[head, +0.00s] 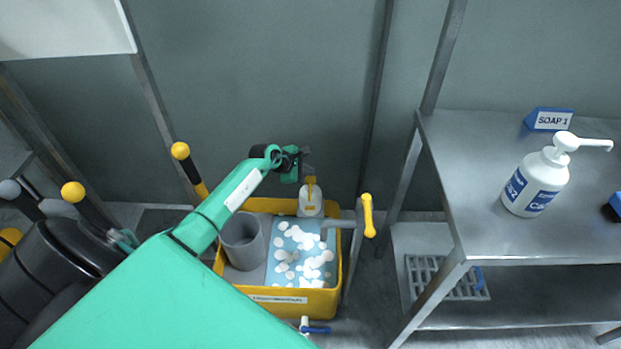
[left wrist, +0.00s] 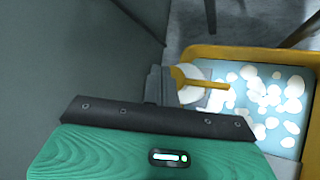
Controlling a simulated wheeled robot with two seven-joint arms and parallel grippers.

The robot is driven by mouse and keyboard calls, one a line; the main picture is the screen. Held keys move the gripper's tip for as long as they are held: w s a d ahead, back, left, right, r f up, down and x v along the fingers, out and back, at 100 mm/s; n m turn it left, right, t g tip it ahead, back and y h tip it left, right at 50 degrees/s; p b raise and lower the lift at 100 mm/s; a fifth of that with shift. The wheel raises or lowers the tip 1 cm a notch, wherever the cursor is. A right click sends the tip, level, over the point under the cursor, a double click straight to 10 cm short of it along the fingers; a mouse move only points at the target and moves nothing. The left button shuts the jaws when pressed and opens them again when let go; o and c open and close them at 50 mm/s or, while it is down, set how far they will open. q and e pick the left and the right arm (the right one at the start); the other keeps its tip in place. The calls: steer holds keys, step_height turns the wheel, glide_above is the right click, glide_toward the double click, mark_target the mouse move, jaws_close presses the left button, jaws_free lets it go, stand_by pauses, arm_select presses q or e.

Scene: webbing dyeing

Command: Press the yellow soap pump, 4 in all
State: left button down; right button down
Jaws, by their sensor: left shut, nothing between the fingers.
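The yellow soap pump (head: 311,181) sits on top of a small white bottle (head: 310,201) at the back of a yellow tub (head: 262,206). The bottle stands upright. In the left wrist view the yellow pump head (left wrist: 205,84) shows just right of my fingers, with the white bottle (left wrist: 190,95) under it. My left gripper (head: 306,168) is shut and empty, at the pump's top in the head view. I cannot tell whether it touches the pump. My right gripper is not in view.
The tub holds a light-blue surface with several white foam patches (head: 303,240) and a grey cylinder (head: 243,241). A steel table (head: 480,195) at right carries a white pump bottle (head: 535,182) and a blue "SOAP 1" sign (head: 549,119). A grey wall stands behind.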

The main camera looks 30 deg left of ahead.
mark_target(308, 180)
arm_select(q)
steer(key=shift+f+b, duration=0.4)
steer(key=shift+b, duration=0.05)
steer(key=shift+f+b, duration=0.8)
steer(key=shift+f, duration=0.15)
stand_by(1.0)
steer(key=shift+s+r, duration=0.1)
steer(key=shift+r+p, duration=0.95)
steer(key=shift+r, duration=0.25)
steer(key=shift+r, duration=0.1)
step_height(308, 180, up, 5)
steer(key=p, duration=0.3)
steer(key=shift+p, duration=0.3)
steer(key=shift+d, duration=0.15)
